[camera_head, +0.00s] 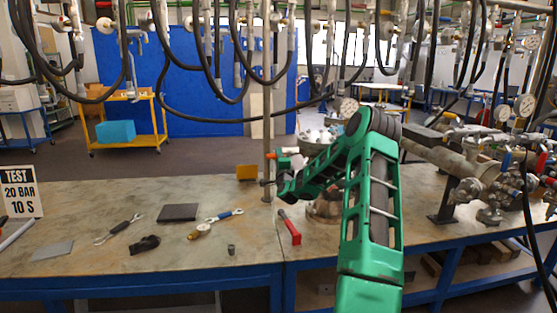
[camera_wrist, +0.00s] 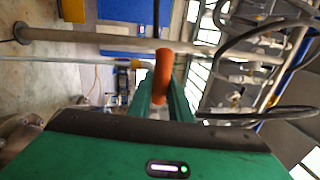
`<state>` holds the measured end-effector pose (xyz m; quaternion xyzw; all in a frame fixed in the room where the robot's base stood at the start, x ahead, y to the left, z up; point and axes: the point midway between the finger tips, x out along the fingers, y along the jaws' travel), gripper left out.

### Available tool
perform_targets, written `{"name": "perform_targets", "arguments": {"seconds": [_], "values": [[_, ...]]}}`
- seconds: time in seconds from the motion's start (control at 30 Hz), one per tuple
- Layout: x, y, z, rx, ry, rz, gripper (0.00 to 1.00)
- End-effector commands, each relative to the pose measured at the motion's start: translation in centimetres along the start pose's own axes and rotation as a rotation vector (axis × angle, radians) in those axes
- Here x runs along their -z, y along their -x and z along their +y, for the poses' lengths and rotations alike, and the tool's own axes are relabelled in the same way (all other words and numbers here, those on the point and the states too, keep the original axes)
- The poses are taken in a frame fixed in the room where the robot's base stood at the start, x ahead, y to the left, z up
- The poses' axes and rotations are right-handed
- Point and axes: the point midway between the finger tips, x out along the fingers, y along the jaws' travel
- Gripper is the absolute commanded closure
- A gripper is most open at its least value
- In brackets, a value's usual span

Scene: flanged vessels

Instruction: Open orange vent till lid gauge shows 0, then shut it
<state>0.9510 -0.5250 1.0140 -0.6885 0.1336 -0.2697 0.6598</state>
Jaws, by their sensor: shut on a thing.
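The orange vent handle (camera_wrist: 163,72) stands between the two green fingers of my gripper (camera_wrist: 162,96) in the wrist view, and the fingers are closed on it. In the head view an orange part (camera_head: 271,156) shows left of the vessel, by the upright pole, just above my wrist. The flanged vessel (camera_head: 322,212) stands on the bench, largely hidden behind my green arm. A round white-faced gauge (camera_head: 347,107) shows above the arm near the lid; its reading is too small to make out.
An upright pole (camera_head: 267,100) stands close to my wrist. A red-handled tool (camera_head: 290,228), wrenches (camera_head: 118,230) and a dark pad (camera_head: 178,212) lie on the bench. Piping with valves (camera_head: 470,165) fills the right side. Black hoses (camera_head: 215,80) hang above.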

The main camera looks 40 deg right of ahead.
Motion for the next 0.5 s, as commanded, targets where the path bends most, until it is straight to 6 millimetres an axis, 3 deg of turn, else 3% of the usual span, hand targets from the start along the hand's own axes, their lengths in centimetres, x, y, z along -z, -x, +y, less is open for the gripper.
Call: {"name": "perform_targets", "arguments": {"seconds": [0.23,0.27,0.3,0.5], "values": [[0.61,0.23,0.49,-0.007,0.005,0.007,1.00],[0.60,0.23,0.50,-0.008,0.005,0.007,0.75],[0.55,0.22,0.49,-0.007,0.004,0.007,0.65],[0.34,0.12,0.32,-0.005,0.004,0.004,0.63]]}}
